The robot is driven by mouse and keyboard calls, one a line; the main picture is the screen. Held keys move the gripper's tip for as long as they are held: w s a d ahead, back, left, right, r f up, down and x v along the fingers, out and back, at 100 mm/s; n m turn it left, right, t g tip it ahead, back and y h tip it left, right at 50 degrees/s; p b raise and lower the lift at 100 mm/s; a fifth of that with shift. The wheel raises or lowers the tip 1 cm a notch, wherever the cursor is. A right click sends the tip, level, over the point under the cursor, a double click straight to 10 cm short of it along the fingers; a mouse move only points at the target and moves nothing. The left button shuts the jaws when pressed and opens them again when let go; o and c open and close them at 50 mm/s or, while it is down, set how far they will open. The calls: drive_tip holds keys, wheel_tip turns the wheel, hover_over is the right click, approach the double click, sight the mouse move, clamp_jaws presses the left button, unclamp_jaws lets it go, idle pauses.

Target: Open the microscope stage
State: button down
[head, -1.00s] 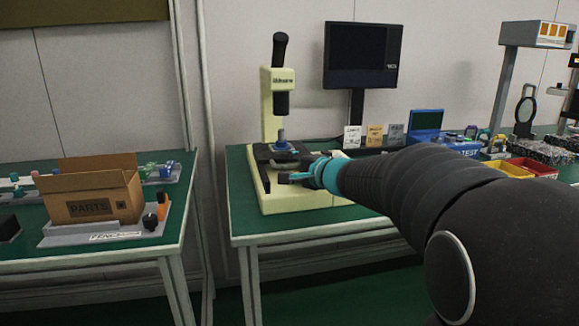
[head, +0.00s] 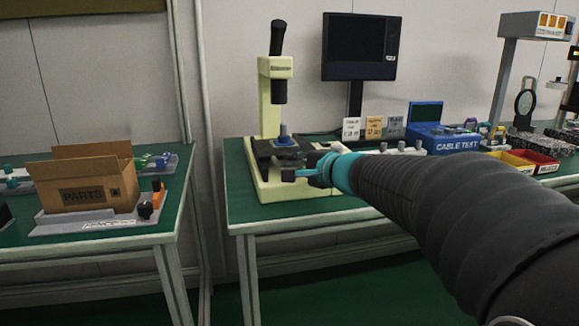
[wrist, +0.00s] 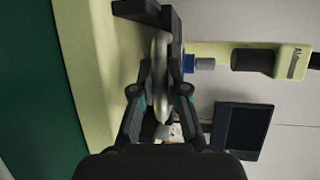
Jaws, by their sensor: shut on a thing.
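The microscope (head: 275,68) is pale yellow with a black eyepiece tube and stands upright near the left end of the right bench. Its dark stage (head: 263,149) sits low on the base, with a blue and grey piece (head: 284,139) on it. My gripper (head: 291,175) is at the front right of the stage. In the wrist view my gripper (wrist: 160,95) has its fingers shut on a grey bar-like handle (wrist: 161,50) beside the dark stage part (wrist: 136,10). The handle is mostly hidden in the head view.
A monitor (head: 361,47) stands behind the microscope. A parts carton (head: 90,196) is on the left bench, across a gap. Green bench top is bare left of the microscope.

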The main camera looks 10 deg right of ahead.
drive_tip(key=s+b, duration=0.1)
drive_tip(key=s, duration=0.4)
drive_tip(key=shift+s+d+b, duration=0.1)
drive_tip(key=shift+s+b, duration=0.05)
drive_tip(key=shift+b, duration=0.25)
drive_tip(key=shift+s, duration=0.25)
drive_tip(key=shift+f, duration=0.1)
drive_tip(key=c, duration=1.2)
unclamp_jaws()
drive_tip(key=shift+s, duration=0.1)
drive_tip(key=shift+v, duration=3.8)
